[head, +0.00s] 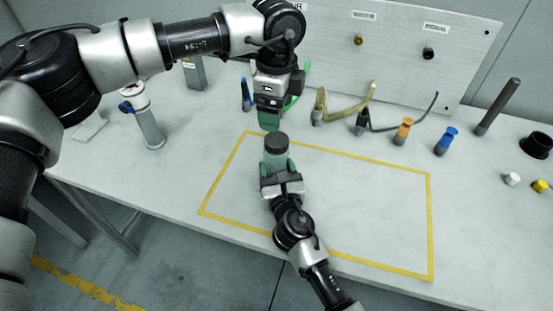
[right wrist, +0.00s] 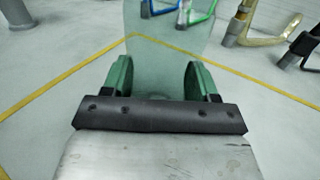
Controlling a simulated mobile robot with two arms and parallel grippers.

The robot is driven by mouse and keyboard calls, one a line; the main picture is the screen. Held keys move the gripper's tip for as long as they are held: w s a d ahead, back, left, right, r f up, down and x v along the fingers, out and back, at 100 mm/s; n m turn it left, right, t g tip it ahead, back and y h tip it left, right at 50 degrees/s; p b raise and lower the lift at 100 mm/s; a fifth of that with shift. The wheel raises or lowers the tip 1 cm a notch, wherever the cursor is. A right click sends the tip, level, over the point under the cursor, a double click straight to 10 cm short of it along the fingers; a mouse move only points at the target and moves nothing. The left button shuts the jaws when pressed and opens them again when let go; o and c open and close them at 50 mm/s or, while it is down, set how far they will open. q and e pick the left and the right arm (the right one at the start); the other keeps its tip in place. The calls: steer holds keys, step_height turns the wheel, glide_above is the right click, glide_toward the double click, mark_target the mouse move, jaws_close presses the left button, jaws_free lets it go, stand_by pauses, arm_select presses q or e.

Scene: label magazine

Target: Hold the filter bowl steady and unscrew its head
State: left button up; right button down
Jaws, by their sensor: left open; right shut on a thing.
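The filter bowl (head: 275,159) is a pale green translucent cylinder standing upright inside the yellow outline. Its dark round head (head: 275,141) sits on top. My right gripper (head: 278,169) is shut on the bowl from the near side, below the head. In the right wrist view its green fingers flank the bowl (right wrist: 165,60) on both sides; the head is out of that picture. My left gripper (head: 270,124) is open and points down, just above and slightly behind the head, apparently apart from it. The exact gap is hard to judge.
The yellow outline (head: 432,225) encloses mostly bare table. Behind it stand coloured hoses and fittings, including an orange-topped piece (head: 403,130) and a blue-topped piece (head: 447,140). A grey cylinder with a blue knob (head: 146,120) stands at left. A panel (head: 390,60) rises at the back.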

mark_target(276, 139)
arm_select(q)
steer(key=m, duration=0.6)
steer(key=shift+m, duration=0.4)
steer(key=m, duration=0.7)
steer(key=shift+m, duration=0.4)
steer(key=m, duration=0.3)
steer(key=shift+d+m, duration=0.1)
steer(key=shift+m, duration=0.2)
steer(key=m, duration=0.7)
steer(key=shift+m, duration=0.4)
steer(key=m, duration=0.3)
steer(key=shift+m, duration=0.4)
steer(key=m, duration=0.3)
steer(key=shift+m, duration=0.4)
steer(key=m, duration=0.9)
steer(key=shift+m, duration=0.3)
steer(key=m, duration=0.3)
steer(key=shift+m, duration=0.4)
steer(key=m, duration=0.3)
steer(key=shift+m, duration=0.4)
steer(key=m, duration=0.7)
steer(key=shift+f+m, duration=0.25)
steer(key=shift+m, duration=0.05)
step_height(276, 139, down, 8)
steer(key=shift+r, duration=0.25)
